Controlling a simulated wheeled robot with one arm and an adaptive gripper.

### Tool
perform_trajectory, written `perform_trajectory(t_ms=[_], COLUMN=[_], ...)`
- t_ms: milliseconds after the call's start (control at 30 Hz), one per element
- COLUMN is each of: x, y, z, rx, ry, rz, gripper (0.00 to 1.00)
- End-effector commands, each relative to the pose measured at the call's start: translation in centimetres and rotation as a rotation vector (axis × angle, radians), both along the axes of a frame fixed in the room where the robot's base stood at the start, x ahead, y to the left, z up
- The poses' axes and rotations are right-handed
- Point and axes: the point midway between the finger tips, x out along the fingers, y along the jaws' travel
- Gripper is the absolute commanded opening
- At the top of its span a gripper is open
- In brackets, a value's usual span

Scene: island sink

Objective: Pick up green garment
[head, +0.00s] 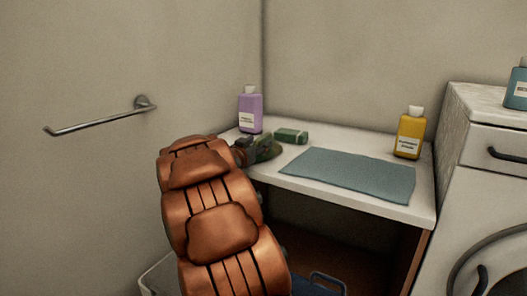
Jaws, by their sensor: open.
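My gripper (249,151) is at the garment's left side, small and partly hidden behind my copper-coloured arm. It is open. It is right up against the garment in the picture, but I cannot tell if it touches it. Part of the garment may be hidden by the gripper and arm.
A towel bar (100,121) is on the left wall. A washing machine (490,215) stands right.

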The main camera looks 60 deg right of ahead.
Motion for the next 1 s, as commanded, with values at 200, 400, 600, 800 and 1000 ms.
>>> perform_trajectory(t_ms=[200, 400, 600, 800, 1000], x=[0.1, 0.12, 0.13, 0.14, 0.14], y=[-1.29, -1.29, -1.27, -1.26, -1.26], z=[-0.13, -0.05, -0.03, -0.03, -0.02], rx=[0.003, 0.003, 0.002, 0.002, 0.002], ry=[0.001, 0.001, 0.0, 0.0, 0.0], rz=[0.001, 0.001, 0.002, 0.002, 0.002], gripper=[0.6, 0.6, 0.41, 0.2, 0.0])
